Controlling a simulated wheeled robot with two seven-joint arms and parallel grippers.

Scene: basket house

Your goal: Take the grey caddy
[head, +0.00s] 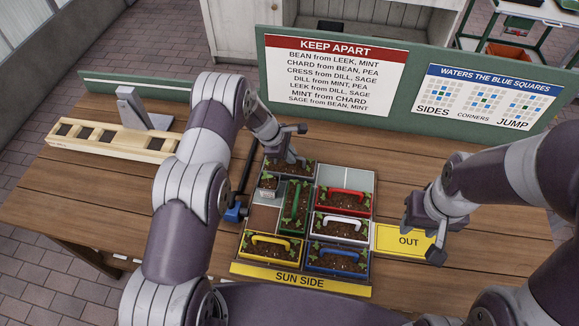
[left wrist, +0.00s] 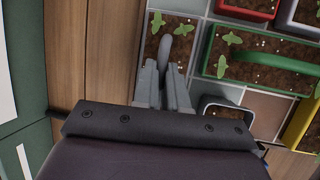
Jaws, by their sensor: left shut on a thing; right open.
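The grey caddy (head: 304,173) sits in the far left cell of the planter tray (head: 246,252), with soil and green seedlings in it. Its grey handle is partly hidden by my left gripper (head: 291,157). In the left wrist view my left gripper (left wrist: 164,90) is shut on the handle of the grey caddy (left wrist: 172,30), which still looks level with its neighbours. My right gripper (head: 428,232) is open and empty, over the yellow OUT plate (head: 385,238) at the tray's right.
Caddies with red (head: 346,200), white (head: 340,228), green (head: 296,205), yellow (head: 270,247) and blue (head: 337,261) handles stand close by in the tray. A small grey container (left wrist: 226,110) is nearby. A green sign board (head: 415,70) rises behind; a wooden rack (head: 110,142) stands left.

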